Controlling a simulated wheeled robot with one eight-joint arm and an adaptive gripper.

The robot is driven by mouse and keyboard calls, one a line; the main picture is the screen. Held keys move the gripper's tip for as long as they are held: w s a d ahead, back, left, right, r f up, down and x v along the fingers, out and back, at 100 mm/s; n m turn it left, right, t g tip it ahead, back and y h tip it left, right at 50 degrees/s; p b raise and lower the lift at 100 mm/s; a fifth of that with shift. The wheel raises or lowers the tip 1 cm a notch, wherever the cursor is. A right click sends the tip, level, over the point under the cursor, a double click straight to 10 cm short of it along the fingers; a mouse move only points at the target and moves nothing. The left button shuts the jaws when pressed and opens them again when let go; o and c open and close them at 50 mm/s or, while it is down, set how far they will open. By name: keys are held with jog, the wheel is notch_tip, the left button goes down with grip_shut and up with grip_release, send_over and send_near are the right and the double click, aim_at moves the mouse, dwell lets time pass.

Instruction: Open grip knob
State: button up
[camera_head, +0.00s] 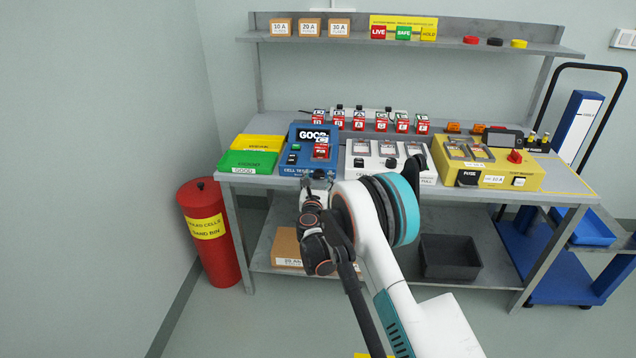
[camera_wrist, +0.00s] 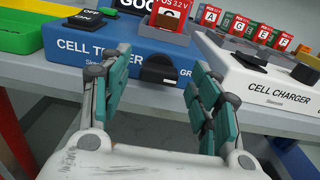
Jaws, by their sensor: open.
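The blue cell tester (camera_head: 297,158) stands on the bench, with "GOOD" on its screen. In the wrist view the tester (camera_wrist: 122,58) has a black knob (camera_wrist: 158,70) on its front face, beside lettering that begins "GR" and is partly covered by a finger. My gripper (camera_wrist: 161,64) is open, one teal finger on each side of the knob in the picture; I see no contact. A red cell (camera_wrist: 168,14) marked "POS 3.2 V" sits in the tester's top. In the head view my gripper (camera_head: 316,183) is at the tester's front edge and hides the knob.
The white cell charger (camera_head: 367,173) is close on the right, also in the wrist view (camera_wrist: 268,82). A black ON/OFF switch (camera_wrist: 86,18) is on the tester's left. Green and yellow trays (camera_head: 248,160) are left. A red bin (camera_head: 212,245) stands beside the bench.

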jog(key=shift+w, duration=0.3)
jog(key=c, duration=1.1)
jog(key=shift+n, duration=0.7)
jog(key=o, duration=1.1)
jog(key=shift+s, duration=0.1)
jog(key=s, duration=1.1)
jog(key=shift+s+a, duration=0.25)
jog(key=shift+s, duration=0.15)
